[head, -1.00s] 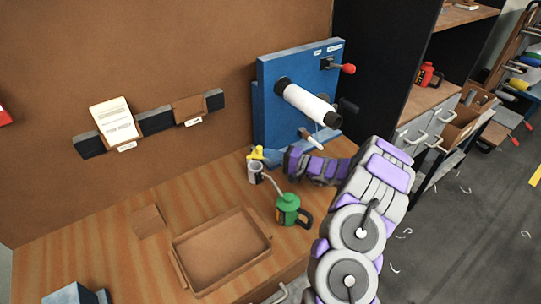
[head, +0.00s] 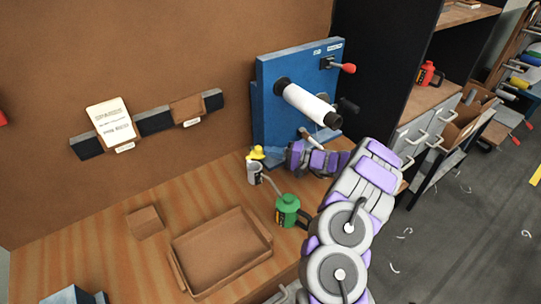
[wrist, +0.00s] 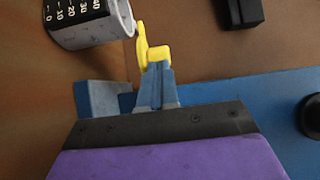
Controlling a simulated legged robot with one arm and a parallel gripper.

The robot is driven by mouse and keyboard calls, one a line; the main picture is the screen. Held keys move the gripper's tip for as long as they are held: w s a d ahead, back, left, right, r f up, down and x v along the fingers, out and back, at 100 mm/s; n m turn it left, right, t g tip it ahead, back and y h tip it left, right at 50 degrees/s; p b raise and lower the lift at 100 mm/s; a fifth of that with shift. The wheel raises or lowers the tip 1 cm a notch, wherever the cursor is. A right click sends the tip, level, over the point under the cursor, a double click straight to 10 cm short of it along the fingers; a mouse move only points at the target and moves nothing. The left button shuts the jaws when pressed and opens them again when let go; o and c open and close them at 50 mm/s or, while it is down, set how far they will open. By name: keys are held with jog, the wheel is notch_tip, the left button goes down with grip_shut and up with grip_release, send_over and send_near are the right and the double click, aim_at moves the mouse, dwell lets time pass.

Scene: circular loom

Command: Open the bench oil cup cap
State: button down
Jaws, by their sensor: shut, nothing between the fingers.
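The oil cup (head: 254,173) is a small pale cup near the bench's back edge, below the blue machine. It also shows in the wrist view (wrist: 92,22), with a dark scale band. The yellow cap (head: 256,153) is at the cup's top. In the wrist view the cap (wrist: 157,53) shows a thin disc beside the cup's rim and a knob towards me; I cannot tell whether it is seated. My gripper (wrist: 156,72) is shut and empty, its blue-grey fingertips at the knob, apparently touching. My gripper comes from the right in the head view (head: 272,157).
A green oil can (head: 287,209) stands close to the cup. The blue machine (head: 268,105) with a white roll (head: 308,103) is behind my gripper. A tray (head: 270,245) and a wooden block (head: 144,222) lie to the left. The bench's left side is mostly clear.

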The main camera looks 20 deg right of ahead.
jog(key=v, duration=0.4)
jog(key=p+v, duration=0.1)
jog(key=v, duration=0.3)
jog(key=w+v, duration=0.1)
jog(key=v, duration=0.3)
jog(key=shift+s+d+p, duration=0.25)
jog(key=shift+d+p, duration=0.05)
jog(key=shift+d, duration=0.3)
jog(key=shift+s+d, duration=0.2)
jog(key=shift+s, duration=0.1)
jog(key=shift+d, duration=0.1)
jog(key=shift+d, duration=0.1)
